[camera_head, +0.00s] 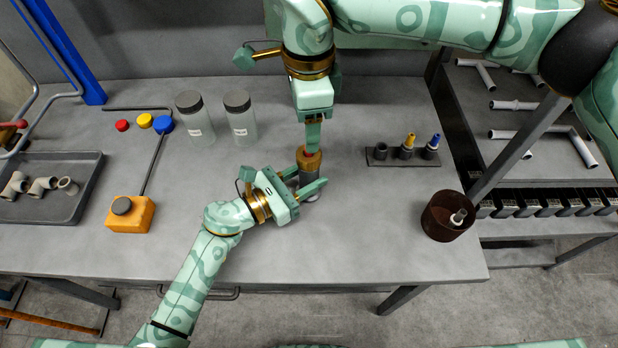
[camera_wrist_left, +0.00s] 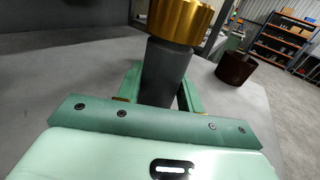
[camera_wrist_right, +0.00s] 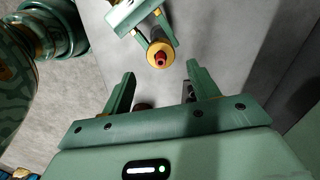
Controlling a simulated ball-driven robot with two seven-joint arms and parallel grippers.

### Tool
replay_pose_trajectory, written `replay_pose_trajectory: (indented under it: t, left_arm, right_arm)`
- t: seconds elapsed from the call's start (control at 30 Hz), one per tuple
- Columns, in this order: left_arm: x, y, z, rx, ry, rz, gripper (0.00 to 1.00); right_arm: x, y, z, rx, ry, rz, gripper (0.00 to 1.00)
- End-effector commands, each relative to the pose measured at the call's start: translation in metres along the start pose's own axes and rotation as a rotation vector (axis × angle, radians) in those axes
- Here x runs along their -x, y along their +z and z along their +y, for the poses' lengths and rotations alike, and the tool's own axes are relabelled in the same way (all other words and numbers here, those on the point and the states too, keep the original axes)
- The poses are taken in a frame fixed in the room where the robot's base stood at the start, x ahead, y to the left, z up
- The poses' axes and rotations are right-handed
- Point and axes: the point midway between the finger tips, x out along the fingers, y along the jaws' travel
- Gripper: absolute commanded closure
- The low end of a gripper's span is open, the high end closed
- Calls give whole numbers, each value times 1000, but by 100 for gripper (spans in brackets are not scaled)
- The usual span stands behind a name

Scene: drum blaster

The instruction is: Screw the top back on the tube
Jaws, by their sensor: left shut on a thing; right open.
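A dark grey tube (camera_wrist_left: 160,70) stands upright on the workbench, with a gold ridged top (camera_wrist_left: 185,18) seated on its upper end. In the head view the gold top (camera_head: 307,163) is partly covered by my right gripper. A red tip (camera_wrist_right: 161,57) shows in the middle of the gold top in the right wrist view. My left gripper (camera_head: 311,178) is shut on the grey tube, one finger on each side. My right gripper (camera_wrist_right: 157,88) is open and empty, pointing down over the top. Whether the top is tight on the tube cannot be told.
Two clear jars (camera_head: 195,125) with dark lids stand at the back. A small rack (camera_head: 378,160) with yellow and blue pieces and a dark red cup (camera_head: 440,230) are to the right. A tray (camera_head: 85,200) of pipe fittings and an orange box (camera_head: 131,222) are left.

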Motion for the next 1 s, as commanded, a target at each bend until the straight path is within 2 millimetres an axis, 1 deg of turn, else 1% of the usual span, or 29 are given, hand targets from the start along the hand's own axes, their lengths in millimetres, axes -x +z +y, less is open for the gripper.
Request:
replay_pose_trajectory:
  t: [0.03, 0.2, 0.3, 0.43, 0.5, 0.63, 1.0]
  left_arm:
    - [0, 0, 0, 0, 0, 1, 100]
    - [0, 0, 0, 0, 0, 1, 100]
    - [0, 0, 0, 0, 0, 1, 100]
    - [0, 0, 0, 0, 1, 1, 100]
    - [0, 0, 0, 0, 1, 1, 100]
    - [0, 0, 0, 0, 1, 1, 100]
    - [0, 0, 0, 1, 1, 1, 100]
  right_arm:
    - [0, 0, 0, 143, 0, 1, 40]
    - [2, -1, -1, 672, -2, 8, 40]
    - [2, -2, -1, 937, 1, 13, 40]
    - [2, -3, -1, 1189, 5, 15, 40]
    - [2, -3, -1, 1278, 7, 15, 40]
    - [2, -3, -1, 1365, 8, 15, 40]
    - [1, -3, 0, 1378, 8, 14, 40]
